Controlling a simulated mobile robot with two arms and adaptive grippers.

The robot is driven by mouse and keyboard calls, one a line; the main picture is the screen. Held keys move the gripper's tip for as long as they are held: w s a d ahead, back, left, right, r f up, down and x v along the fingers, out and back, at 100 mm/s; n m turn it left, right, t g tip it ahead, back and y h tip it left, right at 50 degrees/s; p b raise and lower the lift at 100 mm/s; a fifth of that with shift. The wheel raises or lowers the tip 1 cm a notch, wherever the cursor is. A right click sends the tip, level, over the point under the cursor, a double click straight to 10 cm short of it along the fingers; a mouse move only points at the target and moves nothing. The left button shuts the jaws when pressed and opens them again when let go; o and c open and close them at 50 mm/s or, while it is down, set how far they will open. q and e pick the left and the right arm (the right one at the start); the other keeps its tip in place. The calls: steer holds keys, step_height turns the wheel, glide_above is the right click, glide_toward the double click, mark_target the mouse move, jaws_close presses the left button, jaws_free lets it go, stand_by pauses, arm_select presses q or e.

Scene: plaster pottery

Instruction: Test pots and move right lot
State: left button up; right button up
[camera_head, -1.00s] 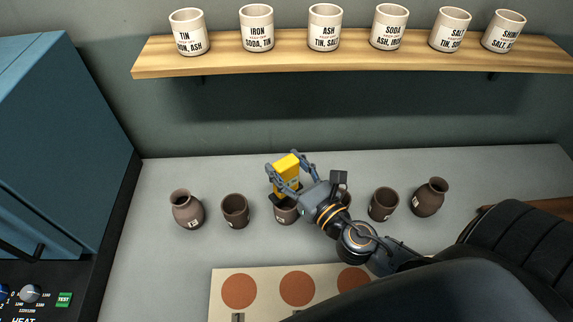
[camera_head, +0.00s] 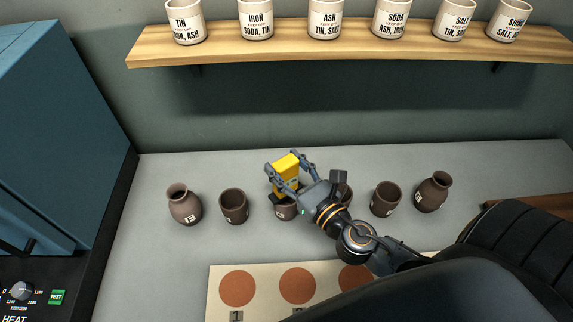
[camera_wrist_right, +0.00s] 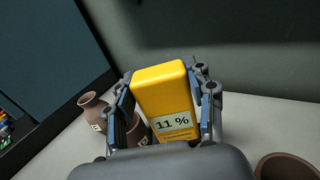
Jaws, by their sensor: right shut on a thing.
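My right gripper (camera_head: 287,172) is shut on a yellow meter (camera_head: 286,171). In the right wrist view the meter (camera_wrist_right: 164,95) shows a display reading "11 %". In the head view the meter is over a brown pot (camera_head: 286,211), which it partly hides; I cannot tell whether they touch. To the left stand a brown cup-shaped pot (camera_head: 234,206) and a narrow-necked brown pot (camera_head: 185,206). To the right stand another cup-shaped pot (camera_head: 386,199) and a narrow-necked pot (camera_head: 433,192). One more pot (camera_head: 346,194) is mostly hidden behind my right arm. My left gripper is not in view.
A wooden shelf (camera_head: 350,44) on the wall holds several white labelled jars, one marked TIN (camera_head: 186,22). A blue kiln-like cabinet (camera_head: 60,140) with a dial and a green TEST button (camera_head: 57,297) stands left. A pale board (camera_head: 217,290) with brown discs lies in front.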

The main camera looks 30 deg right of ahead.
steer(key=shift+f+b, duration=0.4)
steer(key=shift+f, duration=0.15)
stand_by(1.2)
step_height(320, 180, up, 7)
steer(key=p, duration=0.7)
steer(key=shift+r, duration=0.1)
steer(key=s+a+f+m+h+b, duration=0.1)
steer(key=s+a+f+h+b, duration=0.1)
steer(key=s+f+b, duration=0.2)
steer(key=s+b, duration=0.2)
steer(key=b, duration=0.1)
steer(key=shift+s+a, duration=0.35)
steer(key=shift+a, duration=0.05)
steer(key=shift+w+r+m, duration=0.1)
steer(key=shift+r+m, duration=0.05)
steer(key=shift+m, duration=0.15)
